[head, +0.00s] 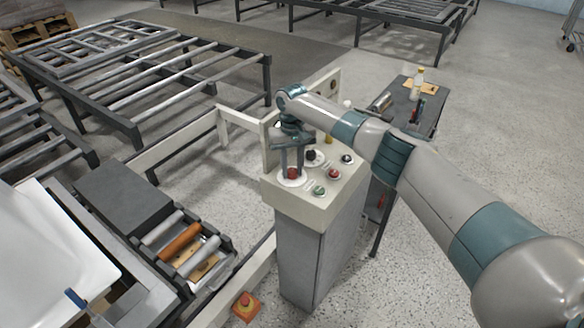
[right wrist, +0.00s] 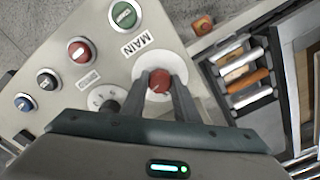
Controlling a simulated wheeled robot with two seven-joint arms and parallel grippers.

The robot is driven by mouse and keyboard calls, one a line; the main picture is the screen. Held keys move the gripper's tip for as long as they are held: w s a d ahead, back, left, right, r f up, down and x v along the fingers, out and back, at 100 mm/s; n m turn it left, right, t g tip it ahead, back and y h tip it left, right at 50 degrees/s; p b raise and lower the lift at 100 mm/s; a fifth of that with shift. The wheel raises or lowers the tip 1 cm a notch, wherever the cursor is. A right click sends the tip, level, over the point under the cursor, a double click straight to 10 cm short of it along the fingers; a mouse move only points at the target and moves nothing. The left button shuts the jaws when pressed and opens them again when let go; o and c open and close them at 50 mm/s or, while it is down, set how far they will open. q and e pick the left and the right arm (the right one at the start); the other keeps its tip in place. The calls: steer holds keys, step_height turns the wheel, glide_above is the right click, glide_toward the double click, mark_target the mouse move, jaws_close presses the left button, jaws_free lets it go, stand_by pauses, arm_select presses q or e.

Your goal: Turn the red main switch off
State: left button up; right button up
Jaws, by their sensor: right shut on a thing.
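The red main switch (right wrist: 160,79) is a round red knob on a white disc, next to the word MAIN in the right wrist view. In the head view the knob (head: 292,173) sits at the left of the sloped top of a cream and grey control console (head: 318,245). My right gripper (head: 291,157) reaches down on it from above, and its two dark fingers (right wrist: 160,84) are shut on opposite sides of the knob. The switch's exact setting is hard to read. My left gripper is not in view.
Green (right wrist: 124,14) and red (right wrist: 81,51) buttons and black selector knobs share the panel close by. A rack of rollers (head: 180,245) stands left. A small dark table (head: 420,115) stands behind.

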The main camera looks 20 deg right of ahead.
steer(key=n, duration=0.3)
steer(key=shift+r, duration=0.1)
steer(key=n, duration=0.5)
steer(key=shift+w, duration=0.1)
steer(key=n, duration=0.4)
steer(key=shift+d, duration=0.1)
steer(key=shift+n, duration=1.9)
steer(key=o, duration=1.1)
steer(key=shift+c, duration=0.2)
